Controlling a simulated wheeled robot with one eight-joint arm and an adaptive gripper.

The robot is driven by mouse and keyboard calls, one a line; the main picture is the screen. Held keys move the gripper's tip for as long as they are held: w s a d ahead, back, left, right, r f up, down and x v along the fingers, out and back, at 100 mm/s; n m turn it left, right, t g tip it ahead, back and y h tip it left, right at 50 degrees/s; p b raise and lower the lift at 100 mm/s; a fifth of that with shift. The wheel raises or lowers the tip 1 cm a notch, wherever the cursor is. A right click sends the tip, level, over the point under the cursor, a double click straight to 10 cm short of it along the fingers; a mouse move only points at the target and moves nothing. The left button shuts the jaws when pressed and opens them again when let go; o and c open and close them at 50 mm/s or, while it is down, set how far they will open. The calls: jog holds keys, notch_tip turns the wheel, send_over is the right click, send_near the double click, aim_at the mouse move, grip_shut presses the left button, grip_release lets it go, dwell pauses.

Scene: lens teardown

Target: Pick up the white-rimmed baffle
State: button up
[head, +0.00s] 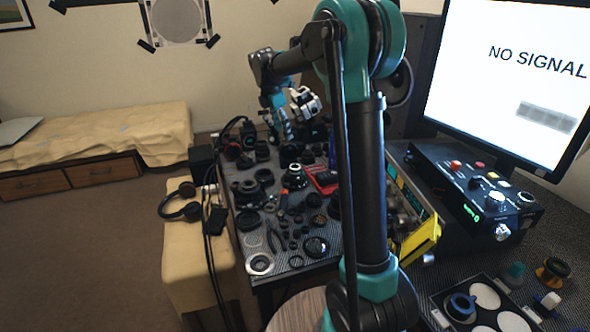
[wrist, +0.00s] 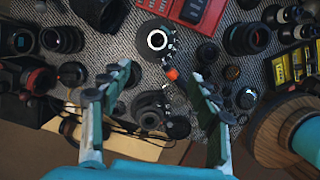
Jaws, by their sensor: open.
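A flat disc with a pale white rim (head: 260,264), which looks like the white-rimmed baffle, lies at the near left corner of the table in the head view. I cannot make it out in the wrist view. My gripper (head: 283,128) is high over the far part of the table, well away from that disc. In the wrist view my gripper (wrist: 160,82) has its two fingers wide apart with nothing between them. A dark lens part with a bright white ring (wrist: 157,40) lies below and beyond the fingertips; it also shows in the head view (head: 294,176).
The table is crowded with dark lens parts. A grey mesh disc (head: 252,240) and pliers (head: 276,238) lie near the pale-rimmed disc. A red case (wrist: 196,12) lies beyond the fingers. A monitor (head: 515,70) and control box (head: 475,190) stand at right.

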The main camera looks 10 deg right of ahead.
jog(key=shift+n, duration=0.3)
jog(key=x, duration=1.7)
jog(key=shift+w, duration=0.4)
jog(key=c, duration=0.8)
